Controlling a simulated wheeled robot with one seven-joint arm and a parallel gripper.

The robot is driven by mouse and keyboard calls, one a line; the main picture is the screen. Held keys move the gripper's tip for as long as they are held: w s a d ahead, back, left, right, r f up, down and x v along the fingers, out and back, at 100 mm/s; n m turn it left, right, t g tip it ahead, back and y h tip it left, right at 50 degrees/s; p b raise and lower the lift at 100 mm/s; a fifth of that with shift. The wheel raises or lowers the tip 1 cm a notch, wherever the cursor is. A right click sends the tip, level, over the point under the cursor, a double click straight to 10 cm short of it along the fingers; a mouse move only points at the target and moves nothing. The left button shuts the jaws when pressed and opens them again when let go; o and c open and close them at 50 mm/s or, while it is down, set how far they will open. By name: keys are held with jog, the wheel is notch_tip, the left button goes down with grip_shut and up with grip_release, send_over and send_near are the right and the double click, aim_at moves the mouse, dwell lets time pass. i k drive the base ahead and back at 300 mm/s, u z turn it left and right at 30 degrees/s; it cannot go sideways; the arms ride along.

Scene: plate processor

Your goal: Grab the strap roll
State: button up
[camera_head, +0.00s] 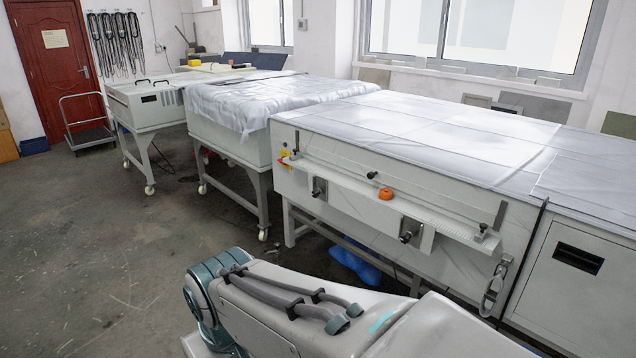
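A small orange roll-shaped object (386,193), which looks like the strap roll, sits on the narrow ledge (350,188) along the front of the large pale machine (290,190). It is too small to make out any strap detail. My arm crosses the bottom of the view, in front of and below the machine, well apart from the orange roll. My gripper is out of the picture, so its state is hidden.
Black knobs and metal brackets stick out near the ledge. A blue bundle (355,264) lies under the machine. Cloth-covered tables on wheels (235,150) stand behind. A cart (88,130) stands by the red door (55,60). The floor at left is clear.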

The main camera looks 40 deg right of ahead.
aim_at(386, 193)
jog(key=z, duration=0.3)
jog(key=i, duration=1.5)
jog(key=z, duration=1.45)
jog(key=i, duration=0.85)
jog(key=z, duration=1.05)
jog(key=i, duration=0.25)
jog(key=z, duration=0.1)
